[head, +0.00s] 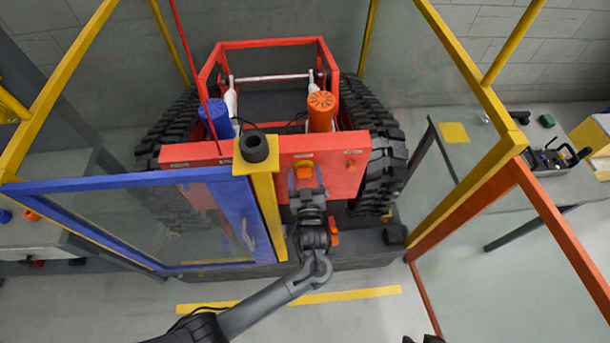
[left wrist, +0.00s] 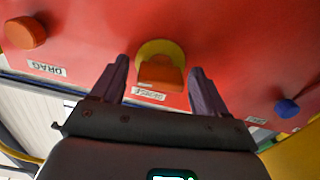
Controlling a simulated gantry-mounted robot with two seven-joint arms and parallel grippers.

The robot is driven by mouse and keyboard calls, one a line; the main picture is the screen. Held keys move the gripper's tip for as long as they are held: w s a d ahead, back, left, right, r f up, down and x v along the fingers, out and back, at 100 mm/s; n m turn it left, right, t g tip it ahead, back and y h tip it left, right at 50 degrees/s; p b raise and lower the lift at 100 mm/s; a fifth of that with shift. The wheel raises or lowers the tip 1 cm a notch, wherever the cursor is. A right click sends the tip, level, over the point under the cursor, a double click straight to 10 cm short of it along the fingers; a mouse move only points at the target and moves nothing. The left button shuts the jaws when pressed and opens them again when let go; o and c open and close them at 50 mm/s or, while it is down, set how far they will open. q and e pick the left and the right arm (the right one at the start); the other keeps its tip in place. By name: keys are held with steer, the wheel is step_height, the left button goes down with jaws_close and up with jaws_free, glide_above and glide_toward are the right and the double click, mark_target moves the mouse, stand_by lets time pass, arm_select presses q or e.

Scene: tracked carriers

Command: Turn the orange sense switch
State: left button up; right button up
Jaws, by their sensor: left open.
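The orange sense switch (left wrist: 160,72) sits on a round yellow base on the red front panel (head: 335,178) of the tracked carrier. In the head view the switch (head: 304,172) shows just beyond my gripper. A small white label below it is partly covered and hard to read. My left gripper (head: 307,188) is open in front of the panel. In the left wrist view its two fingers (left wrist: 158,85) stand on either side of the switch, with gaps on both sides. Dark tips at the bottom edge of the head view may be my right gripper (head: 422,339).
An orange round knob (left wrist: 25,32) labelled DRAG and a blue knob (left wrist: 287,108) sit on the same panel. A yellow post with a black cap (head: 254,147) and a blue-framed glass gate (head: 150,225) stand close left of my left arm. Floor is clear at front right.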

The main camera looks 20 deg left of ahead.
arm_select(q)
steer(key=c, duration=1)
steer(key=shift+m+p, duration=0.5)
steer(key=shift+c, duration=0.3)
steer(key=shift+m, duration=0.3)
steer(key=o, duration=1.1)
steer(key=shift+c, duration=0.2)
steer(key=shift+s+d, duration=0.1)
